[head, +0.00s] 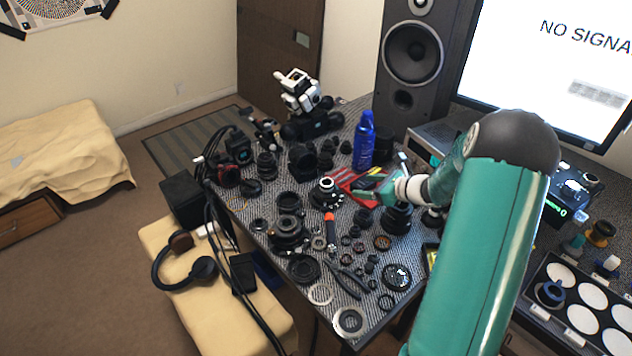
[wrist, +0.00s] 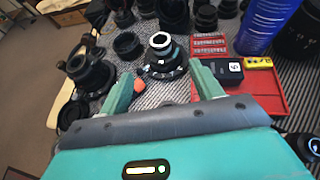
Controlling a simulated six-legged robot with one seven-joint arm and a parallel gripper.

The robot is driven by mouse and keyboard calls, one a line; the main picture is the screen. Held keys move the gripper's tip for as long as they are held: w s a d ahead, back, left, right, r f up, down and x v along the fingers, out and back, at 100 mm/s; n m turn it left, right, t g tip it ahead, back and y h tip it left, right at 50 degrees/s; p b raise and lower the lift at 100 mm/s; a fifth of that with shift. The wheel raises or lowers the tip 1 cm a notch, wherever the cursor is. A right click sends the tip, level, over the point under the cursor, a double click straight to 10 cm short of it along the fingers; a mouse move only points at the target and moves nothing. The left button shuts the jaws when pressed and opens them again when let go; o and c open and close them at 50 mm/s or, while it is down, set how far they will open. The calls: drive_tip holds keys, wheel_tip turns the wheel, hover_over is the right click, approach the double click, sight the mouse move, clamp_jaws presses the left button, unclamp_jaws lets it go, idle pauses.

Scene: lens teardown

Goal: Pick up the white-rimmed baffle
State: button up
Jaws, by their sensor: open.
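A round piece with a wide pale rim and a dark centre (head: 350,321) lies flat at the near corner of the table in the head view; it looks like the white-rimmed baffle. It does not show in the wrist view. My gripper (head: 366,189) is well behind it, above the far part of the table near the red tray. In the wrist view my gripper (wrist: 164,72) has its two teal fingers wide apart with nothing between them. A dark lens part with a white top (wrist: 161,44) stands beyond the fingertips.
A thin pale ring (head: 320,294), pliers (head: 346,281) and a black ring (head: 303,268) lie close to the baffle. Several lens parts crowd the table. A blue can (head: 364,142) and a red tray (wrist: 268,94) are near my gripper. A monitor stands at right.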

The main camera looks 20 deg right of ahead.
approach(323, 182)
drive_tip(key=x, duration=0.5)
drive_tip(key=shift+w+a, duration=0.15)
drive_tip(key=shift+a, duration=0.1)
drive_tip(key=c, duration=1.1)
